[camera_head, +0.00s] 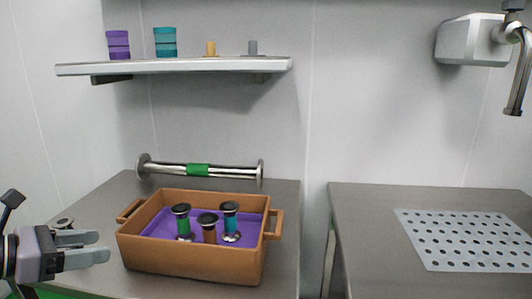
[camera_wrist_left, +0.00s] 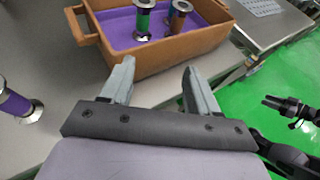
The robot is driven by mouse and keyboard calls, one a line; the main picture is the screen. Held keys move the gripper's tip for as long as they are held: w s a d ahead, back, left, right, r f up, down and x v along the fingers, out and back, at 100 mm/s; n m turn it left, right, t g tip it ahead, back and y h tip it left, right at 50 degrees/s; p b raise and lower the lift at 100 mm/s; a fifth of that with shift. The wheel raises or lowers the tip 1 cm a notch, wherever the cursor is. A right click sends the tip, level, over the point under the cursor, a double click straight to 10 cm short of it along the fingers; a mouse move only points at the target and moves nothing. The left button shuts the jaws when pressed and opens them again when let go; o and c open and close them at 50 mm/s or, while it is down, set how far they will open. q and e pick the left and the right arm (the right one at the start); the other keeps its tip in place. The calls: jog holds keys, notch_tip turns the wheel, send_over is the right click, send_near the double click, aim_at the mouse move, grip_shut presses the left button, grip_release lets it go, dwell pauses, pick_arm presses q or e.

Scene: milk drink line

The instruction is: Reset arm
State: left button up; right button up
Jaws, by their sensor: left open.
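My left gripper (camera_head: 98,247) is at the left in the head view, beside the brown crate (camera_head: 190,262) and apart from it. In the left wrist view its fingers (camera_wrist_left: 158,67) are spread, with nothing between them. The crate has a purple inside and holds a green-banded part (camera_head: 182,222), a brown-banded part (camera_head: 208,233) and a blue-banded part (camera_head: 230,222), all upright. A purple-banded metal part (camera_wrist_left: 14,104) stands at the left edge of the wrist view; in the head view the gripper mostly hides it.
A metal rod with a green band (camera_head: 198,170) lies behind the crate. A wall shelf (camera_head: 175,67) holds purple and teal containers and two small pieces. A second table (camera_head: 370,215) with a perforated plate (camera_head: 465,240) stands at right, across a gap. A faucet (camera_head: 520,70) hangs above.

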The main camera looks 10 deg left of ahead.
pick_arm(q)
jog(key=w+d+r+n+t+h, duration=0.1)
jog(key=d+r+n+t+h, duration=0.2)
jog(key=n+t, duration=0.4)
jog(key=s+a+f+n+g+y, duration=0.1)
jog(key=s+f+n+g+y, duration=0.1)
jog(key=f+n+y, duration=0.9)
jog(key=s+f+n+g+y, duration=0.25)
jog(key=n+y, duration=0.25)
jog(key=n, duration=1.2)
jog(key=s+d+f+n+g+h, duration=0.3)
jog(key=s+d+f+g, duration=0.25)
jog(key=f, duration=0.35)
jog(key=s+d+f+n+g+h, duration=0.2)
jog(key=s+d+f+g+h, duration=0.25)
jog(key=s+d, duration=0.45)
jog(key=w+d+f+t+h+p, duration=0.1)
jog(key=w+d+f+t+p, duration=0.2)
jog(key=w+t+p, duration=0.3)
jog(key=shift+w+d+f+m, duration=0.35)
jog(key=shift+w+d, duration=0.15)
jog(key=shift+d, duration=0.15)
pick_arm(e)
jog(key=shift+s+d+r, duration=0.15)
jog(key=shift+r, duration=2.55)
